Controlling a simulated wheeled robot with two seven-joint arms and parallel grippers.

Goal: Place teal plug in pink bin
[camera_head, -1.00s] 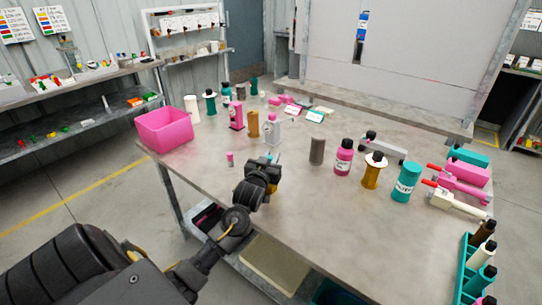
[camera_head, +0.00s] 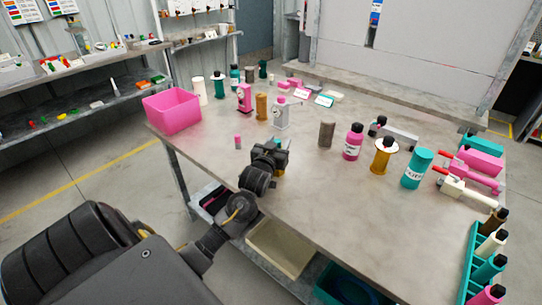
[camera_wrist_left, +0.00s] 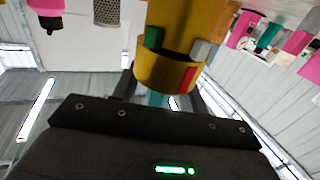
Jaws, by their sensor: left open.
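A small teal piece, which looks like the teal plug (camera_head: 277,142), shows just behind my left gripper (camera_head: 270,154) in the head view, mostly hidden by it. The left gripper is open, low over the table's near edge. In the left wrist view a teal patch (camera_wrist_left: 155,98) shows beyond the dark gripper body, below a yellow round part; I cannot tell whether it touches the fingers. The pink bin (camera_head: 172,111) stands at the table's left corner, left of and apart from the gripper. My right gripper is not in view.
A small pink plug (camera_head: 238,142) stands left of the gripper. Behind are a white bottle (camera_head: 281,115) and a mustard cylinder (camera_head: 262,107). A grey cylinder (camera_head: 326,134), pink bottle (camera_head: 353,142) and teal canister (camera_head: 417,168) stand right. The table's front middle is clear.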

